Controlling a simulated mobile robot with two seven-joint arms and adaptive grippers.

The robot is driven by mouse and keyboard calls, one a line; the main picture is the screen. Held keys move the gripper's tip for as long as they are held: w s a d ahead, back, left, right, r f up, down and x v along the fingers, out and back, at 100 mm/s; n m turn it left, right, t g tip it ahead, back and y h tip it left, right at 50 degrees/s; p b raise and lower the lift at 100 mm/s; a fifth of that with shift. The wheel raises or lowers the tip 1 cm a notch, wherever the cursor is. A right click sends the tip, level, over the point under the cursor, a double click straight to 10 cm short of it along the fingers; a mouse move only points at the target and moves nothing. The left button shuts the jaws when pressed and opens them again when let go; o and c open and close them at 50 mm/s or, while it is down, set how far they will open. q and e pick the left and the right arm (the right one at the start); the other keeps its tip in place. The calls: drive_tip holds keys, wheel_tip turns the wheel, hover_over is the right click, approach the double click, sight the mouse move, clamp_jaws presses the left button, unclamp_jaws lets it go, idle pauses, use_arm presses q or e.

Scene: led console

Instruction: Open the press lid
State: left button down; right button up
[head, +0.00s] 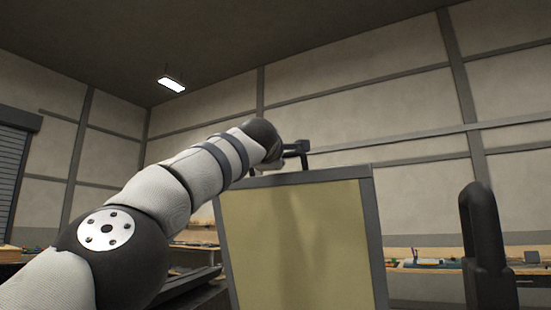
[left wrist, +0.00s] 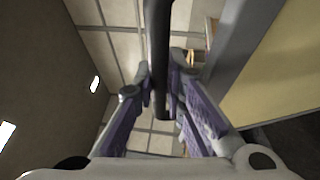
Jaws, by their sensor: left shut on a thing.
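The press lid (head: 295,240) stands raised and nearly upright in the middle of the head view. It has a yellowish inner panel in a grey frame. Its black handle (head: 303,148) sticks out at the top edge. My left arm reaches up from the lower left to that handle. In the left wrist view my left gripper (left wrist: 158,82) has its purple-padded fingers on both sides of the black handle bar (left wrist: 158,35) and is shut on it. The lid's grey edge and yellow panel (left wrist: 275,75) show at the right there. My right gripper is not in view.
A dark upright post with a slotted loop (head: 483,240) stands right of the lid. Workbenches with small items (head: 420,264) run along the back wall. Dark equipment (head: 190,290) lies low behind my left arm. The space above the lid is free.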

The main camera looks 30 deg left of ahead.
use_arm(q)
drive_tip(key=c, duration=1.6)
unclamp_jaws()
drive_tip(key=shift+a, duration=0.15)
drive_tip(key=shift+c, duration=0.2)
drive_tip(key=v, duration=1.2)
